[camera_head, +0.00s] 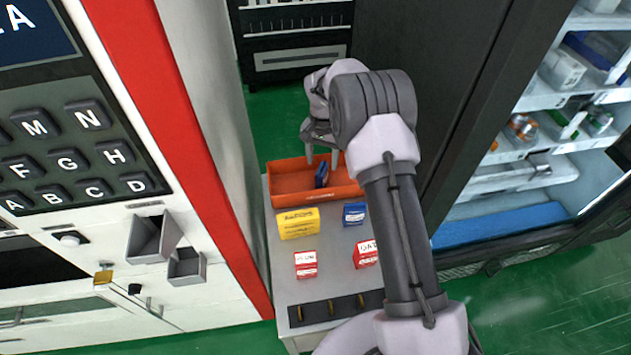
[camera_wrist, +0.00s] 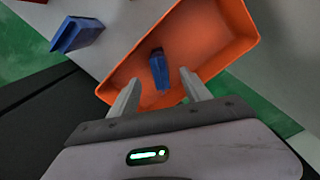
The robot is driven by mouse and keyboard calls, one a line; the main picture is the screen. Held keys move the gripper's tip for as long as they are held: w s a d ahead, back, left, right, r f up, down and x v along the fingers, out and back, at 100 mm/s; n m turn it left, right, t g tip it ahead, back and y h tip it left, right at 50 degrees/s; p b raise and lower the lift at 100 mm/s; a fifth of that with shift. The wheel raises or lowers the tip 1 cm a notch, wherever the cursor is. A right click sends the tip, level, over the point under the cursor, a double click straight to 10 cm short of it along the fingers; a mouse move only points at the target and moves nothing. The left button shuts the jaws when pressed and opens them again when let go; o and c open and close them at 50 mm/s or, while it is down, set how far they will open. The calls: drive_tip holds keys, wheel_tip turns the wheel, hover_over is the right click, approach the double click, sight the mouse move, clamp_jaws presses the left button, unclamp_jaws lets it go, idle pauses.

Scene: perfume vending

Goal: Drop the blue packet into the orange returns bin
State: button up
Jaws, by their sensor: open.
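The orange returns bin (camera_head: 286,201) stands at the far end of the grey counter. It also fills the middle of the wrist view (camera_wrist: 226,66). A blue packet (camera_head: 321,175) is inside its walls, tilted; it also shows in the wrist view (camera_wrist: 158,70). I cannot tell whether it rests on the floor of the bin or is still in the air. My gripper (camera_head: 322,160) is over the bin, pointing down. In the wrist view its fingers (camera_wrist: 158,86) are spread apart, with the packet beyond and between their tips.
A second blue packet (camera_head: 354,213) lies on the counter (camera_head: 325,285) just in front of the bin. A yellow box (camera_head: 298,223) and two red-and-white boxes (camera_head: 305,264) (camera_head: 366,254) are nearby. A red-edged vending machine (camera_head: 200,130) is left; an open shelf cabinet (camera_head: 540,150) is right.

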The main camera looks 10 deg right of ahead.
wheel_tip(320, 180, up, 17)
drive_tip(key=p, duration=0.4)
drive_tip(key=shift+r, duration=0.2)
drive_tip(key=s+a+r+n+t+y+b, duration=0.1)
drive_tip(key=s+r+b, duration=0.2)
drive_tip(key=s+r, duration=0.35)
drive_tip(key=s+a+r+t+b, duration=0.15)
drive_tip(key=s+r+b, duration=0.25)
drive_tip(key=s, duration=0.5)
drive_tip(key=s+f+t+b, duration=0.1)
drive_tip(key=s+f+b, duration=0.1)
drive_tip(key=s, duration=0.8)
drive_tip(key=s+a+f+t+y+b, duration=0.1)
drive_tip(key=s+f, duration=0.3)
drive_tip(key=s, duration=0.6)
drive_tip(key=shift+s+a+f+n+t+b, duration=0.2)
drive_tip(key=shift+s+f+n+t+b, duration=0.15)
drive_tip(key=shift+t+b, duration=0.35)
